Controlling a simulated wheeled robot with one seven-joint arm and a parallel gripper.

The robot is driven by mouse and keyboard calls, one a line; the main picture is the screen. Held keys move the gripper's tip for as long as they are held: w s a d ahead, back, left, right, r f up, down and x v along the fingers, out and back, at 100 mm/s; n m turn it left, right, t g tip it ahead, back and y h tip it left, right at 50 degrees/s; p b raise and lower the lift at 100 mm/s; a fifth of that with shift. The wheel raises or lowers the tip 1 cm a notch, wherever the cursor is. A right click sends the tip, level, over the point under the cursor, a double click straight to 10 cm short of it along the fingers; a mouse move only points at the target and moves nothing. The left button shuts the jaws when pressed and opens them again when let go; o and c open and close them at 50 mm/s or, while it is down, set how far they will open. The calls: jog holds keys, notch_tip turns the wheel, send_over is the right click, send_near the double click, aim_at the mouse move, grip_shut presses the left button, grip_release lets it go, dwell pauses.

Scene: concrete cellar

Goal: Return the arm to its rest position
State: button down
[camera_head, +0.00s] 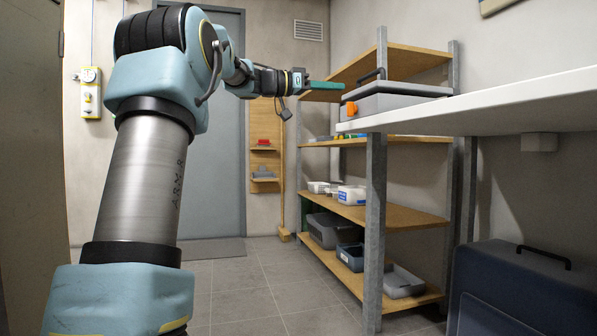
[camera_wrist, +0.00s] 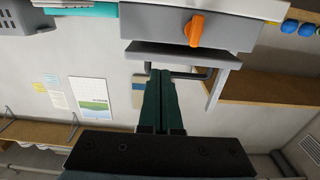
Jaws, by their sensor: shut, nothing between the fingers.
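My arm is raised and stretches from the left foreground toward the middle of the head view. My gripper (camera_head: 326,86) points right there, just left of a grey case; its green fingers are pressed together with nothing between them. In the wrist view, the shut fingers (camera_wrist: 161,73) stand upright in the middle. I cannot tell the exact gap between fingertips and case.
The grey case (camera_head: 400,104) has an orange latch (camera_head: 351,108) and stands at the end of a white worktop (camera_head: 500,106). Behind stands a shelf rack (camera_head: 410,212) with bins. A dark blue box (camera_head: 525,290) sits below. Floor (camera_head: 255,290) is clear toward the door (camera_head: 226,150).

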jog(key=s+a+f+n+y+p, duration=0.2)
jog(key=a+f+n+y+p, duration=0.15)
jog(key=f, duration=0.45)
jog(key=s+a+f+n+y+p, duration=0.2)
jog(key=f+n+y, duration=0.15)
jog(key=f, duration=0.55)
jog(key=s+a+f+n+y+p, duration=0.2)
jog(key=f+n+y+p, duration=0.15)
jog(key=f, duration=0.45)
jog(key=s+a+f+n+g+y+p, duration=0.1)
jog(key=s+a+f+n+y+p, duration=0.2)
jog(key=s+a+f, duration=0.45)
jog(key=s+a+f+n+g+y+p, duration=0.1)
jog(key=s+a+f+y+p, duration=0.3)
jog(key=s+a, duration=0.65)
notch_tip(320, 180, up, 38)
jog(key=s+d+p, duration=0.1)
jog(key=s+p, duration=0.2)
jog(key=p, duration=3.5)
jog(key=shift+d+f, duration=0.25)
jog(key=shift+d, duration=0.15)
